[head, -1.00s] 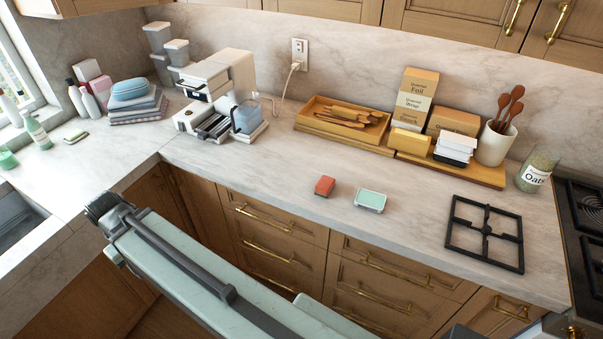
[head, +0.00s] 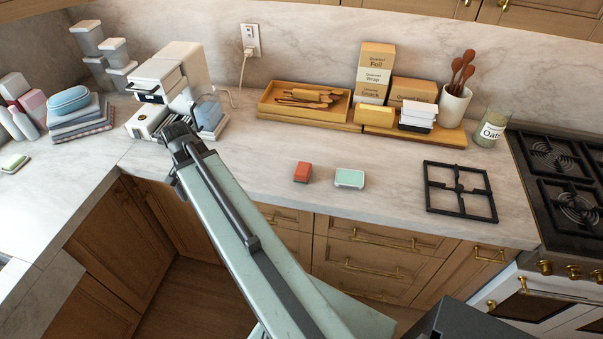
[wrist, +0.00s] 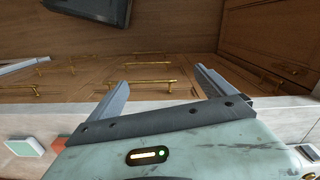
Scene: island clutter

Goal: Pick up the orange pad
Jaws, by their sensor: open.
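The orange pad (head: 302,172) is a small block lying flat on the marble counter near its front edge, just left of a mint-green pad with a white rim (head: 349,178). In the wrist view, a sliver of the orange pad (wrist: 58,144) shows at the lower left, beside the mint pad (wrist: 25,147). My gripper (wrist: 160,78) is open and empty, its two grey fingers spread wide in front of drawer fronts. It is apart from the orange pad. In the head view my arm reaches up and left, and the fingers cannot be made out.
A black burner grate (head: 460,190) lies to the right, before the stove (head: 570,190). Behind are a wooden tray (head: 270,104), boxes, a utensil crock (head: 454,104) and an oats jar (head: 491,128). A coffee machine (head: 165,80) stands at left. Counter around the pads is clear.

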